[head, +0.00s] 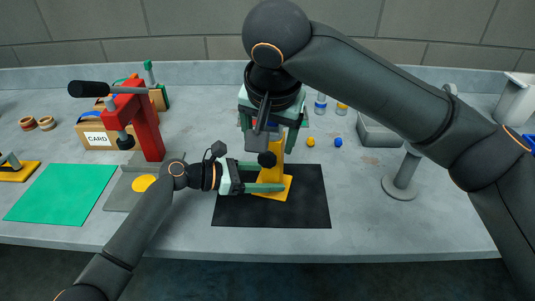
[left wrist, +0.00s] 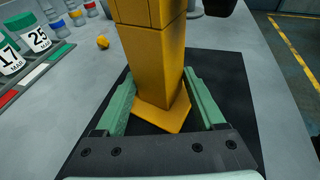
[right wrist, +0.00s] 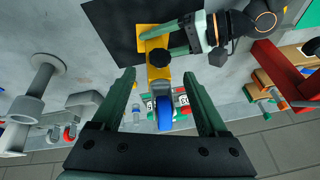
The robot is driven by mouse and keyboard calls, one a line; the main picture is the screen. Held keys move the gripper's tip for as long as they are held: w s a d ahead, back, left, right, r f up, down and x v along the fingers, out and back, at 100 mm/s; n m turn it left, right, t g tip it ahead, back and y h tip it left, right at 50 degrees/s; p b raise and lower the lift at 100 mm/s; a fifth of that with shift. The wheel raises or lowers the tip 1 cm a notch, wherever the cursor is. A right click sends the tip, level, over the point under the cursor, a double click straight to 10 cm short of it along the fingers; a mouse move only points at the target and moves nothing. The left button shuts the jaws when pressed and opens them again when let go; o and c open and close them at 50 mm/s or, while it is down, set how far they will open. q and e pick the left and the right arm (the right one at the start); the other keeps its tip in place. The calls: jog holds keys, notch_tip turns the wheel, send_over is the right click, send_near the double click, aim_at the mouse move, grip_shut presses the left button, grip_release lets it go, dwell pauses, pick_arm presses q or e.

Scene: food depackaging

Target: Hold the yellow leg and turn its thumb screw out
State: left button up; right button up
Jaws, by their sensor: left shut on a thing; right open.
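The yellow leg (head: 272,180) stands upright on its flat base on the black mat (head: 310,205). My left gripper (head: 268,177) is shut on the lower part of the leg; in the left wrist view its green fingers lie on either side of the leg (left wrist: 157,60). The black thumb screw (head: 267,159) sits on the side of the leg and shows as a knob in the right wrist view (right wrist: 159,57). My right gripper (right wrist: 162,90) is open above the leg's top, its fingers apart and empty.
A red press (head: 146,120) stands left of the leg, by a green mat (head: 62,193). A grey post on a round base (head: 399,186) is at right. Small yellow (head: 311,142) and blue (head: 338,142) pieces lie behind the mat. The front right tabletop is clear.

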aim_at(267, 155)
jog(key=x, duration=0.7)
jog(key=shift+w+f, duration=0.15)
jog(key=shift+f, duration=0.15)
jog(key=shift+c, duration=0.3)
grip_shut()
